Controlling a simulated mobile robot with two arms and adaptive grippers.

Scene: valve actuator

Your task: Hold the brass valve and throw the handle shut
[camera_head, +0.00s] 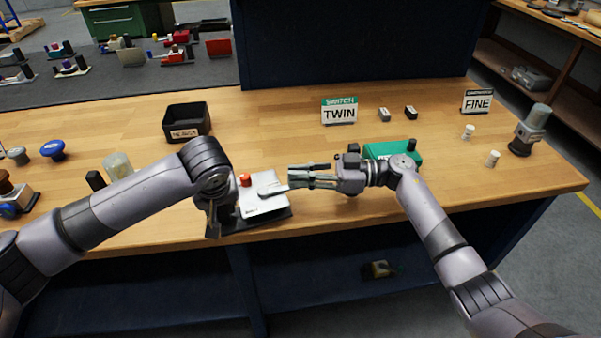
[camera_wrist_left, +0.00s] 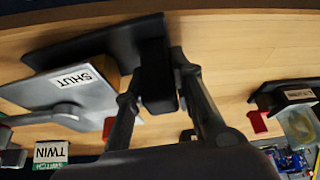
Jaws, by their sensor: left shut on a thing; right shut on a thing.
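The valve unit is a pale grey box (camera_head: 262,205) on a black base at the table's front edge. In the left wrist view its grey plate (camera_wrist_left: 72,88) carries a SHUT label. A tan, brass-coloured part (camera_wrist_left: 133,82) shows at its end, mostly hidden. My left gripper (camera_head: 222,215) points down at the unit's left end; in the wrist view its fingers (camera_wrist_left: 160,85) are shut on a black block there. My right gripper (camera_head: 288,184) reaches in from the right, shut on the grey handle (camera_head: 271,189) over the plate. A red knob (camera_head: 245,180) stands behind.
A black bin (camera_head: 186,121), a TWIN sign (camera_head: 339,111) and a FINE sign (camera_head: 477,101) stand farther back. Blue and brown knobs lie at the left.

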